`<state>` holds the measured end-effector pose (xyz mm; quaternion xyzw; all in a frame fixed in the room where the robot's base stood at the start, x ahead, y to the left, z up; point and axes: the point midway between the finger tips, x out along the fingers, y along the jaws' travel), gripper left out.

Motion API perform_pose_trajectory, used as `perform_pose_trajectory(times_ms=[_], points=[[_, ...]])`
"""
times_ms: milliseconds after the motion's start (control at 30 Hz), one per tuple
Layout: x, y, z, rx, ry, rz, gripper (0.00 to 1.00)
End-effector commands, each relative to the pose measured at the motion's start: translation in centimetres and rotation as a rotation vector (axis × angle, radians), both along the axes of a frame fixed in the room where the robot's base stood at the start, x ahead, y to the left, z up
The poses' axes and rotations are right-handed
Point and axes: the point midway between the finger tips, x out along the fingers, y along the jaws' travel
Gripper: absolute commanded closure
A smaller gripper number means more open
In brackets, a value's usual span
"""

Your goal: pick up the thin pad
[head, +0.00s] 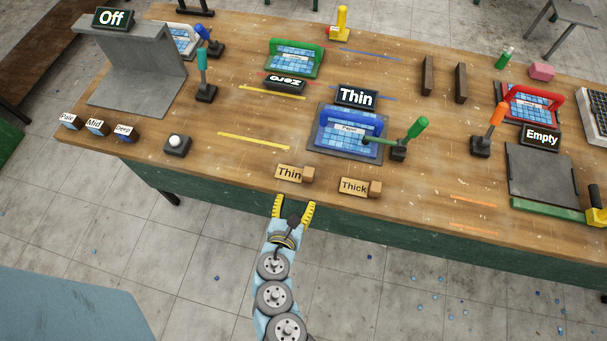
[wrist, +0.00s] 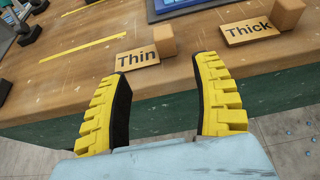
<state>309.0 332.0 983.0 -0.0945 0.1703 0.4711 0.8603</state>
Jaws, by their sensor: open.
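The thin pad (head: 289,173) is a flat tan piece marked "Thin" with a small wooden block at its right end. It lies near the table's front edge. It also shows in the wrist view (wrist: 138,57), just beyond my fingertips. My gripper (head: 293,205) is open and empty, its yellow ridged fingers pointing at the pad from the table's front edge. In the wrist view the pad lies ahead of the gap between the fingers (wrist: 160,70), apart from them as far as I can tell.
A similar pad marked "Thick" (head: 354,187) lies close on the right. Behind are a blue-framed mosaic tray (head: 316,140) with a "Thin" sign (head: 356,96) and a green-handled lever (head: 417,128). A yellow strip (head: 253,141) lies at the back left. The wood left of the thin pad is clear.

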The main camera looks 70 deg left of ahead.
Motion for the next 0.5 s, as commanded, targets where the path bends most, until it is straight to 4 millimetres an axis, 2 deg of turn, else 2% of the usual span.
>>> perform_pose_trajectory(times_ms=[33,500], points=[[0.3,0.5,-0.6,0.003,-0.001,0.0,0.35],[3.1,4.9,-2.4,0.004,0.0,0.002,0.35]])
